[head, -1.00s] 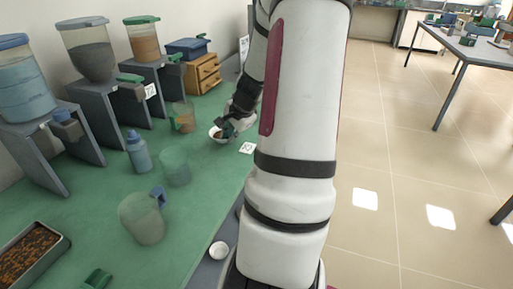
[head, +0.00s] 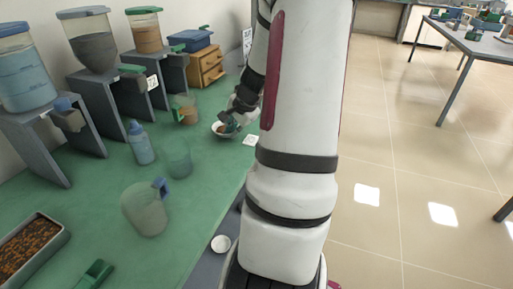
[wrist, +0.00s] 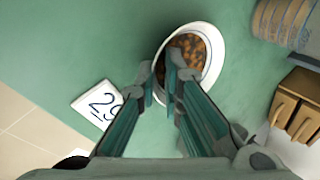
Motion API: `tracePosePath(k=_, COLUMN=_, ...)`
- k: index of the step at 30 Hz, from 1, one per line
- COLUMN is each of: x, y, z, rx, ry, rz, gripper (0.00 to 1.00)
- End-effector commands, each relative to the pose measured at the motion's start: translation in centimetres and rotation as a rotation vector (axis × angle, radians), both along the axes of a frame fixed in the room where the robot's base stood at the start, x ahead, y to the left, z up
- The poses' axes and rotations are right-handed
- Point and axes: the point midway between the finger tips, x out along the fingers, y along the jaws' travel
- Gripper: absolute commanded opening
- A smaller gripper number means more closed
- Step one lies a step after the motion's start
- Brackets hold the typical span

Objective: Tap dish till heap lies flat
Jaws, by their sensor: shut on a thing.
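The white dish (wrist: 222,45) is round and holds a heap of brown and orange pellets (wrist: 190,50), seen from above in the wrist view. In the head view the dish (head: 217,133) stands at the far end of the green bench. My gripper (wrist: 162,84) is shut on the near-left part of the dish's rim, one finger inside the dish and the other outside. The fingers hide part of the rim and pellets. I cannot tell whether the dish touches the bench or how level the heap lies.
A card marked with digits (wrist: 98,104) lies left of the dish. A wooden drawer box (head: 207,66), a cup (head: 187,112), a bottle (head: 141,143) and a clear jug (head: 146,207) stand nearby. A pellet tray (head: 60,240) is at lower left. Dispensers line the wall.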

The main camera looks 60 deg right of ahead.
Motion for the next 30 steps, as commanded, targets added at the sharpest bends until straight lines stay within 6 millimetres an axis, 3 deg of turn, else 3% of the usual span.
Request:
tracePosePath(k=1, x=0.1, y=0.0, z=-1.2, rx=0.0, ry=0.0, rz=-0.001, gripper=0.0)
tracePosePath(k=5, x=0.0, y=0.0, z=-0.4, rx=-0.001, ry=0.0, rz=0.0, gripper=0.0)
tracePosePath(k=6, x=0.0, y=0.0, z=-0.4, rx=-0.001, ry=0.0, rz=0.0, gripper=0.13)
tracePosePath(k=9, x=0.0, y=0.0, z=-0.4, rx=-0.001, ry=0.0, rz=0.0, gripper=0.32)
tracePosePath(k=22, x=-0.3, y=0.0, z=0.1, rx=-0.002, ry=0.001, rz=-0.001, gripper=0.32)
tracePosePath(k=30, x=-2.1, y=0.6, z=3.8, rx=-0.008, ry=0.0, rz=-0.002, gripper=0.32)
